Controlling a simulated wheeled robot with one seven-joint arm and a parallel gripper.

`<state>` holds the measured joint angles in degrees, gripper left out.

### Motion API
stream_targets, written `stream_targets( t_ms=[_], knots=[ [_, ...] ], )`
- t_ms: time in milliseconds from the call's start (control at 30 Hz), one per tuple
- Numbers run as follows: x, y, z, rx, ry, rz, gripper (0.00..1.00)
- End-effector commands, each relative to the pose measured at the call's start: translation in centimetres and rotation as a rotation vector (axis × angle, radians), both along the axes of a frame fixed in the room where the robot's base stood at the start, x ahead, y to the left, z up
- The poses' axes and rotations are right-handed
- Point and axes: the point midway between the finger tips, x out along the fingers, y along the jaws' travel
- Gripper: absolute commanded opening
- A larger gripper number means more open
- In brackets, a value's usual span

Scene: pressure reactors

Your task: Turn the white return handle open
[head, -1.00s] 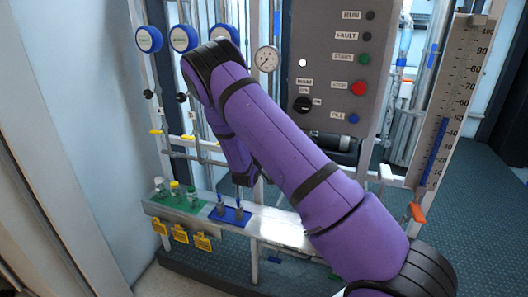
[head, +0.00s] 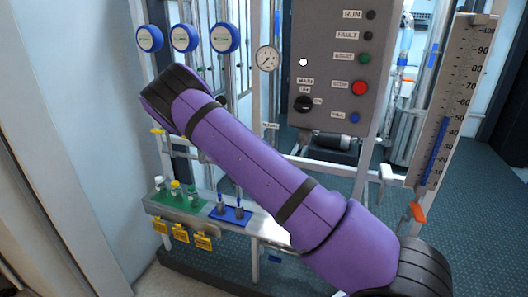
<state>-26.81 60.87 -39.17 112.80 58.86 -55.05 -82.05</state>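A white handle (head: 387,173) shows at the right of the rig in the head view, below the control panel and left of the level scale. It is small, and I take it to be the return handle. Nothing of mine touches it in the picture. My purple arm reaches from the lower right to the upper left, across the rig. My gripper is not visible. It cannot be told whether the arm hides it or it is out of frame.
An orange handle (head: 417,212) sits just below right of the white one. The grey control panel (head: 335,60) stands above. A shelf holds green (head: 180,200) and blue (head: 229,213) racks. The level scale (head: 448,105) stands at the right. Floor is clear beyond it.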

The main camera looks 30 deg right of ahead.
Motion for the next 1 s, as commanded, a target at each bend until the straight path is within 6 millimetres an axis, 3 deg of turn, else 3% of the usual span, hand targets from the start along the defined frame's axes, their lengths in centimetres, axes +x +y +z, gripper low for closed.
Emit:
stream_targets(
  t_ms=[567,600,667,1000],
  knots=[
    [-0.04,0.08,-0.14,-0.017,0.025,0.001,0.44],
    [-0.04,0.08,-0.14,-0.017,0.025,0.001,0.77],
    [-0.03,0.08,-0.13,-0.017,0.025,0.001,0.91],
    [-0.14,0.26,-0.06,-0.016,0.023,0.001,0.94]
  ],
)
